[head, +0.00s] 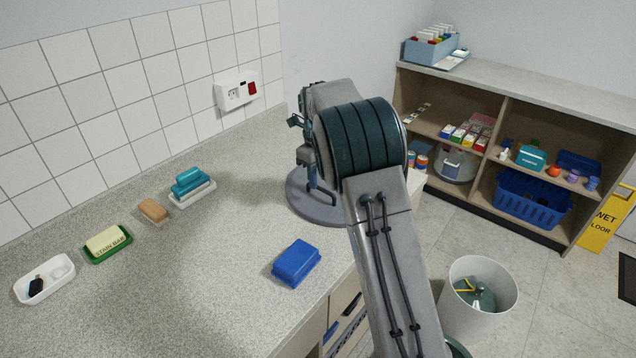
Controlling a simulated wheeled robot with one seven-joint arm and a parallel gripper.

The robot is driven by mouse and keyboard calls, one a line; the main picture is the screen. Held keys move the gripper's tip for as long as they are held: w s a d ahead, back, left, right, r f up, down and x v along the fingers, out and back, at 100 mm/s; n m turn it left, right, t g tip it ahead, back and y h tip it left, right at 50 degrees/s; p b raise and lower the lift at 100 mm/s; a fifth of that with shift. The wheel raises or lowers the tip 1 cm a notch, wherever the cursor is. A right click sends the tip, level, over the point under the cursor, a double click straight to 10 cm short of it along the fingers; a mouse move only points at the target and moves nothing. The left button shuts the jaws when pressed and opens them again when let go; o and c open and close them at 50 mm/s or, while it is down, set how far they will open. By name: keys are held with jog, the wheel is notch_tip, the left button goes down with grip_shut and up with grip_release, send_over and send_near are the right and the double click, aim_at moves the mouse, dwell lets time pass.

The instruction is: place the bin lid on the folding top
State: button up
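The bin lid (304,206) is a grey round disc with an upright handle. It appears flat at the speckled counter, which I take as the folding top (200,270), near its right edge. I cannot tell whether it rests on the counter or is just above it. My gripper (313,182) points down over the lid's middle, at the handle. My own arm covers the right side of the lid and part of the gripper. Whether the fingers are closed on the handle does not show clearly.
A blue box (296,262) lies in front of the lid. A white soap dish (62,272), a stain bar (108,243), a brown brush (153,210) and a teal brush (190,186) line the wall side. An open white bin (465,310) stands on the floor, right. Shelves (500,110) stand behind.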

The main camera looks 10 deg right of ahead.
notch_tip(320, 180, up, 9)
jog(key=s+d+r+n, duration=0.3)
jog(key=s+r+n, duration=0.15)
jog(key=s, duration=0.25)
jog(key=s+d+f+n+t, duration=0.1)
jog(key=s+d+f+n, duration=0.1)
jog(key=s+n, duration=0.9)
jog(key=s+d+f+n+t, duration=0.1)
jog(key=s+f+n, duration=0.3)
jog(key=s+n, duration=0.7)
jog(key=s+d, duration=0.1)
jog(key=s, duration=0.6)
jog(key=shift+s+d+f+t, duration=0.15)
jog(key=shift+s+f+t, duration=0.1)
jog(key=shift+f+t, duration=0.15)
